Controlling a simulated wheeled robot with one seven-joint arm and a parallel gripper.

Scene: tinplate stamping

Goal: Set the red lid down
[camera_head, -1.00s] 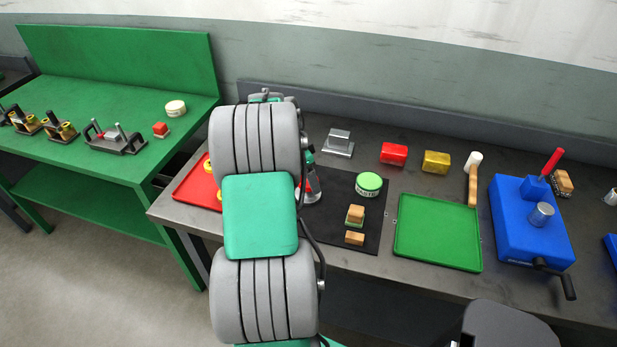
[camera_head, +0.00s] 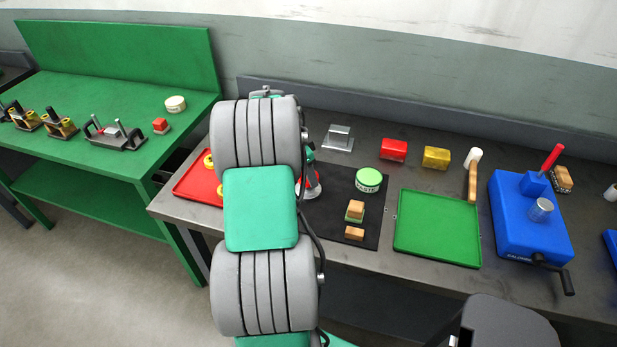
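My gripper (camera_head: 313,188) is low over the left part of the black mat (camera_head: 338,232), mostly hidden behind my own arm. Its fingers cannot be made out, so I cannot tell whether it is open or shut. A bit of red, perhaps the red lid (camera_head: 299,188), shows at the gripper between my arm and the grey part. I cannot tell whether it is held or touches the mat.
A red tray (camera_head: 185,190) with yellow pieces lies left of my arm. On the mat are a green-topped round tin (camera_head: 369,179) and wooden-topped blocks (camera_head: 355,210). An empty green tray (camera_head: 438,230) and a blue press (camera_head: 530,225) lie right.

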